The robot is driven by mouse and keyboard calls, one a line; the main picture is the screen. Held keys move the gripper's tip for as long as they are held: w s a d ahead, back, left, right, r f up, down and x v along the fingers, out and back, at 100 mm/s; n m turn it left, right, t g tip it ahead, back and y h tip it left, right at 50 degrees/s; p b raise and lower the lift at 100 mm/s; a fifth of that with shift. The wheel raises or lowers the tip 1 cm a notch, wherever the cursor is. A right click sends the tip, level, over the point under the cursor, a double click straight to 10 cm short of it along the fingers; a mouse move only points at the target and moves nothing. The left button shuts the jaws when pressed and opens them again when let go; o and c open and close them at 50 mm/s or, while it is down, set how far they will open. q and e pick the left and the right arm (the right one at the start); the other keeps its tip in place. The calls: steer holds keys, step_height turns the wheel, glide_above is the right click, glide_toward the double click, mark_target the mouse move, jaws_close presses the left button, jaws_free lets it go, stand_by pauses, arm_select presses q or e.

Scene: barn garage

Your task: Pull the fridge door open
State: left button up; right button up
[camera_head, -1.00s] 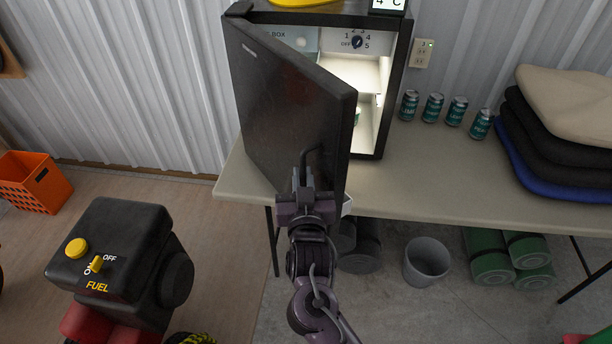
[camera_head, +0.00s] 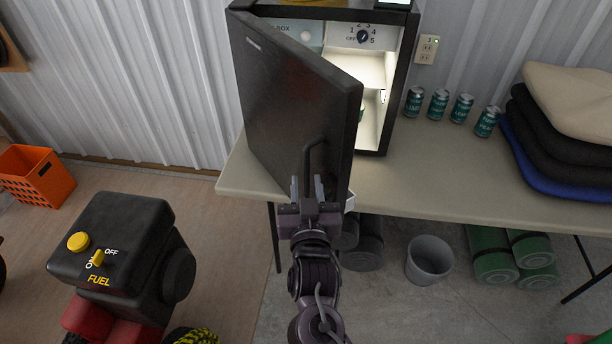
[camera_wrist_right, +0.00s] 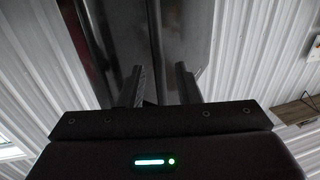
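The black fridge door (camera_head: 285,105) stands partly open, swung out to the left, with the lit inside of the fridge (camera_head: 375,75) showing at its right. The dark bar handle (camera_head: 313,150) is low on the door's front. My right gripper (camera_head: 307,182) is at the handle's lower end, its fingers spread to either side and apart from each other. In the right wrist view the fingers (camera_wrist_right: 158,82) are also spread, with the dark door beyond them. Whether either finger touches the handle is unclear. My left gripper is out of view.
The fridge stands on a beige table (camera_head: 430,185) with several cans (camera_head: 439,104) and stacked cushions (camera_head: 560,140) to its right. A fuel machine (camera_head: 110,245) and an orange crate (camera_head: 38,175) are at left. A grey bucket (camera_head: 429,260) is under the table.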

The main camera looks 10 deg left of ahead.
steer(key=s, duration=0.3)
steer(key=shift+s+d, duration=0.4)
steer(key=shift+c, duration=0.2)
